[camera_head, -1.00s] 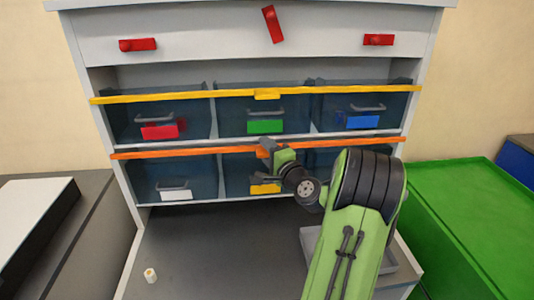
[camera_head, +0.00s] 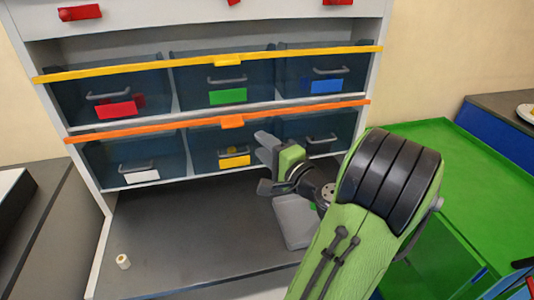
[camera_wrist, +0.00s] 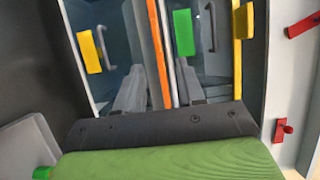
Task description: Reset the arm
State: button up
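My gripper (camera_head: 264,162) hangs in front of the lower row of the drawer rack, close to the orange bar (camera_head: 232,122) in the head view. Its two fingers are apart, with nothing visible between them. In the wrist view my gripper (camera_wrist: 160,92) also shows spread fingers, with the orange bar (camera_wrist: 158,50) behind them. The bin with the yellow label (camera_head: 234,161) is just left of the gripper. The bin with the green label (camera_head: 228,96) is above it. My arm reaches up from the lower right.
A grey tray (camera_head: 294,222) sits under the gripper on the dark worktop. A small white cylinder (camera_head: 123,261) stands at the worktop's left. A green-topped cabinet (camera_head: 480,180) is to the right. The middle of the worktop is clear.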

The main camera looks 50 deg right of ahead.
jog(key=shift+s+a, duration=0.15)
jog(key=shift+s, duration=0.25)
jog(key=shift+w+a, duration=0.1)
jog(key=w+a+f+n+g+y, duration=0.25)
jog(key=a+n, duration=0.25)
jog(key=a, duration=0.3)
jog(key=w+a+f+n+g+y, duration=0.1)
jog(key=a+f+n+g+y, duration=0.2)
jog(key=a+n, duration=0.35)
jog(key=w+a+f+n+g+y, duration=0.2)
jog(key=a+f+n+g+y, duration=0.1)
jog(key=a, duration=0.7)
jog(key=s+a+r+n+g+h, duration=0.1)
jog(key=s+a+n, duration=0.2)
jog(key=s, duration=0.3)
jog(key=s+a+r+n+g+h, duration=0.2)
jog(key=s+n, duration=0.2)
jog(key=s, duration=0.3)
notch_tip(320, 180, up, 13)
jog(key=p, duration=1.3)
